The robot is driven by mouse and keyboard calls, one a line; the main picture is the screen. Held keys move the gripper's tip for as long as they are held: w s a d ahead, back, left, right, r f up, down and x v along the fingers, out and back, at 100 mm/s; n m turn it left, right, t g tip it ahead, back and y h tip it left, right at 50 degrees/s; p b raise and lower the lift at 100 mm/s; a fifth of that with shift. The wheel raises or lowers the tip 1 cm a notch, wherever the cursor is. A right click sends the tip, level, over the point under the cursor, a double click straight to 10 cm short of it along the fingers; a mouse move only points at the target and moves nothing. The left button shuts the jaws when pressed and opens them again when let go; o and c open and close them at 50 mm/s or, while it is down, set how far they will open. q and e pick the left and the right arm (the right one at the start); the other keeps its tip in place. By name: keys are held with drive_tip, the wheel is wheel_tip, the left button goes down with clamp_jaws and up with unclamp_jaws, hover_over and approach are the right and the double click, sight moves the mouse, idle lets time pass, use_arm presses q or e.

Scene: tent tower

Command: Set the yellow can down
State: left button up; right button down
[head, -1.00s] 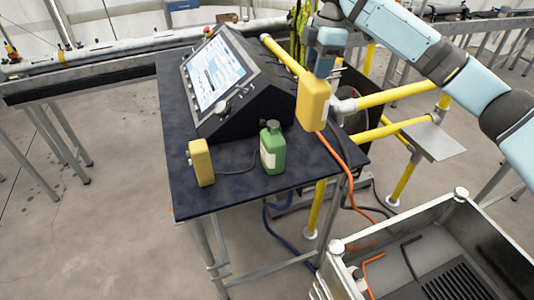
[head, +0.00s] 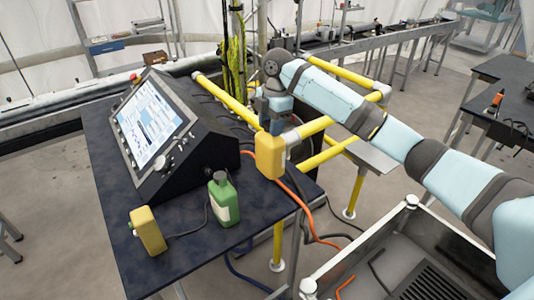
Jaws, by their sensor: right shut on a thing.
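A yellow can (head: 269,156) hangs under my right gripper (head: 272,128), which is shut on it. The can is near the right edge of the dark table (head: 255,218); I cannot tell whether it touches the top. A second yellow can (head: 148,230) stands on the table at the front left. A green can (head: 223,199) with a pale label stands between the two yellow ones. My left gripper is not in view.
A console with a lit screen (head: 155,128) fills the back left of the table. Yellow rails (head: 323,125) run behind the held can. An orange hose (head: 306,213) passes the table's right edge. An open metal bin (head: 340,262) stands at the lower right.

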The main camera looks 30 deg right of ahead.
sight(270, 140)
wheel_tip(270, 140, down, 5)
drive_tip(key=shift+w+f+p, duration=0.1)
drive_tip(key=shift+p, duration=0.2)
drive_tip(key=shift+f+p, duration=0.3)
drive_tip(key=shift+f, duration=1.95)
drive_tip(key=c, duration=0.6)
unclamp_jaws()
drive_tip(key=r, duration=0.3)
drive_tip(key=r+b, duration=0.1)
drive_tip(key=r, duration=0.3)
drive_tip(key=d+r+b, duration=0.1)
drive_tip(key=r, duration=0.2)
drive_tip(key=shift+d+r, duration=0.1)
drive_tip(key=shift+r, duration=0.3)
drive_tip(key=shift+d+r, duration=0.1)
drive_tip(key=shift+r, duration=0.55)
